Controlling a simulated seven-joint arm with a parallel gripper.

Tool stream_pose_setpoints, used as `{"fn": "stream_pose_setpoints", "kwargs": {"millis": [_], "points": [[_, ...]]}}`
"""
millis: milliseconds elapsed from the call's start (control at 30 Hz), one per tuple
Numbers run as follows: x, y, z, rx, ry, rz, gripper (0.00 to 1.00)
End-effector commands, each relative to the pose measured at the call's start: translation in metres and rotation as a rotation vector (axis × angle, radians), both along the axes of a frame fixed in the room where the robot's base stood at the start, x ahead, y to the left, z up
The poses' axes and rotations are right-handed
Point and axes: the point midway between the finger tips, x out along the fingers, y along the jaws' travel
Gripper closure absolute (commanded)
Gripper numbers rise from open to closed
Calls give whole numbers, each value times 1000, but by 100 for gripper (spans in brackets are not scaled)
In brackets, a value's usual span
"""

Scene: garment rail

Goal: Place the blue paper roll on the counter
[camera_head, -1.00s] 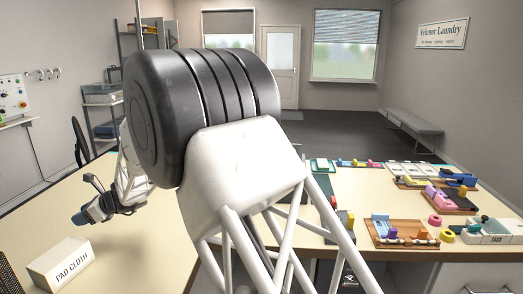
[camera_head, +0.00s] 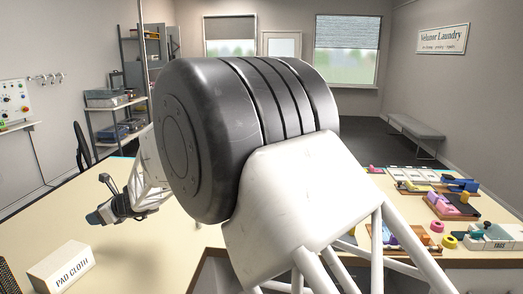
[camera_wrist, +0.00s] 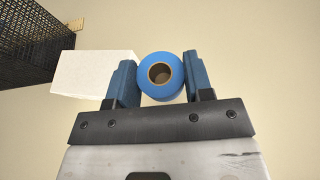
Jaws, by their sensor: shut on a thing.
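The blue paper roll (camera_wrist: 175,84) shows end-on in the wrist view, with its brown core hole facing the camera. My gripper (camera_wrist: 160,80) is shut on it, one blue finger on each side. In the head view my gripper (camera_head: 97,217) hangs at the left over the cream counter (camera_head: 150,255). The roll is not clearly distinguishable there. I cannot tell how high the roll is above the counter, or whether it touches it.
A white PAD CLOTH box (camera_head: 62,268) stands on the counter in front of my gripper; it also shows in the wrist view (camera_wrist: 88,74), left of the fingers. A black mesh holder (camera_wrist: 35,40) is beyond it. Trays with small coloured items (camera_head: 452,205) lie at the right.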

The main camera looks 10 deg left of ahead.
Motion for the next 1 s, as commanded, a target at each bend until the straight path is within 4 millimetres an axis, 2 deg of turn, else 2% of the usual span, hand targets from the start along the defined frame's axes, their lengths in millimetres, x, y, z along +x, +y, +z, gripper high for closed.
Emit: {"fn": "stream_pose_setpoints", "kwargs": {"millis": [1000], "points": [[13,-58,12,1,-1,-244,79]]}}
